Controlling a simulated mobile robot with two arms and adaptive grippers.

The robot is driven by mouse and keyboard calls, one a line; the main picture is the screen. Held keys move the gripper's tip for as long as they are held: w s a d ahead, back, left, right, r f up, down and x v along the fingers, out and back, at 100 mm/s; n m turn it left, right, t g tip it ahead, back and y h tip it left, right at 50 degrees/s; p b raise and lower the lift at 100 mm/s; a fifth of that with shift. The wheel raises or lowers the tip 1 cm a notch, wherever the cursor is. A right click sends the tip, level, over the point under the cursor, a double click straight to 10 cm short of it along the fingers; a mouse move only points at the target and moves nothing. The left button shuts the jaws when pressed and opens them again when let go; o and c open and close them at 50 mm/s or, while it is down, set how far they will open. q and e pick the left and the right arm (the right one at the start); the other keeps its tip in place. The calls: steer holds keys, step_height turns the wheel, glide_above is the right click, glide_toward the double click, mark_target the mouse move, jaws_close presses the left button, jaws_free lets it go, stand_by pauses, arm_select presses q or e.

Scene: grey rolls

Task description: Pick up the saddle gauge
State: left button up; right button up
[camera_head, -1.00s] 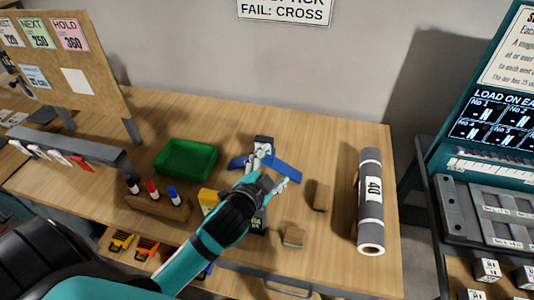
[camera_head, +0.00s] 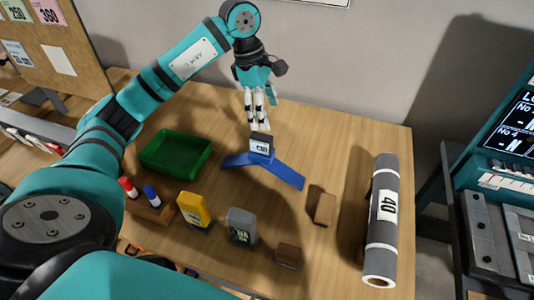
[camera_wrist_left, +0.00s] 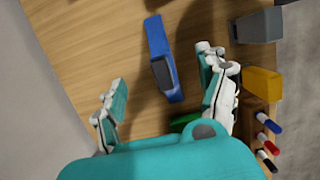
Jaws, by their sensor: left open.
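The saddle gauge is a blue, wide-angled bracket (camera_head: 284,176) with a dark box and small display (camera_head: 261,145) at its middle. It sits on the wooden bench in the head view. My left gripper (camera_head: 258,127) points down just behind and above the display box, apart from it as far as I can tell. In the left wrist view the blue gauge (camera_wrist_left: 157,38) lies between the two spread fingers of my left gripper (camera_wrist_left: 163,75), below them. The gripper is open and empty. My right gripper is not in view.
A green tray (camera_head: 176,151) stands left of the gauge. A yellow block (camera_head: 194,209), a grey block (camera_head: 241,226) and small wooden blocks (camera_head: 321,207) stand in front and right. A grey roll marked 40 (camera_head: 383,220) lies at the right. Markers (camera_head: 151,195) stand front left.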

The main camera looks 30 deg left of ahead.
mark_target(259, 138)
arm_select(q)
steer(key=shift+y, duration=0.7)
steer(key=f+p, duration=0.1)
steer(key=f, duration=0.2)
steer(key=a+f+p, duration=0.1)
steer(key=f, duration=0.3)
steer(key=a+f+p, duration=0.1)
steer(key=f, duration=0.3)
steer(key=shift+s, duration=0.15)
steer(key=shift+g, duration=0.3)
steer(key=f, duration=0.1)
steer(key=f+p, duration=0.1)
steer(key=f, duration=0.1)
steer(key=w+f+p, duration=0.1)
steer(key=shift+d+f, duration=0.3)
steer(key=shift+f, duration=0.35)
steer(key=shift+c, duration=0.4)
jaws_close()
